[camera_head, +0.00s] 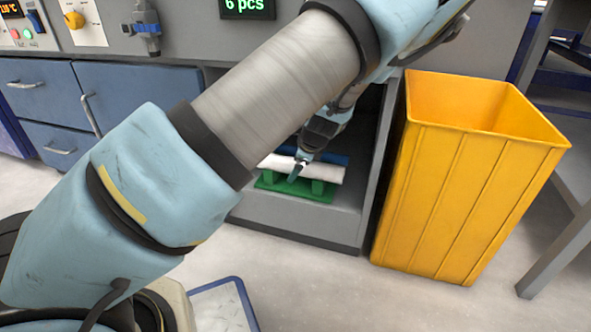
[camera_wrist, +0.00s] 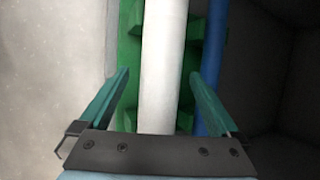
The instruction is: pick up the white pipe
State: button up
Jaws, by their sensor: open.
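The white pipe (camera_head: 327,173) lies across a green rack (camera_head: 318,197) inside a grey cabinet opening. In the wrist view the white pipe (camera_wrist: 162,50) runs lengthwise between the two teal fingers of my gripper (camera_wrist: 160,74). The fingers are open, one on each side of the pipe, with gaps between them and it. In the camera_head view my gripper (camera_head: 299,170) is at the pipe's middle, and my arm hides the left part of the rack. A blue pipe (camera_wrist: 213,70) lies parallel, just right of the white one in the wrist view, partly behind the right finger.
The cabinet's side wall (camera_head: 372,165) stands close to the right of the rack. A yellow bin (camera_head: 465,185) stands on the floor right of the cabinet. Blue drawers (camera_head: 45,95) are at the left. A sign above reads 6 pcs.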

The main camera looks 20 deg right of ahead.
grip_shut()
dwell(0.7)
jog(key=shift+r, duration=0.1)
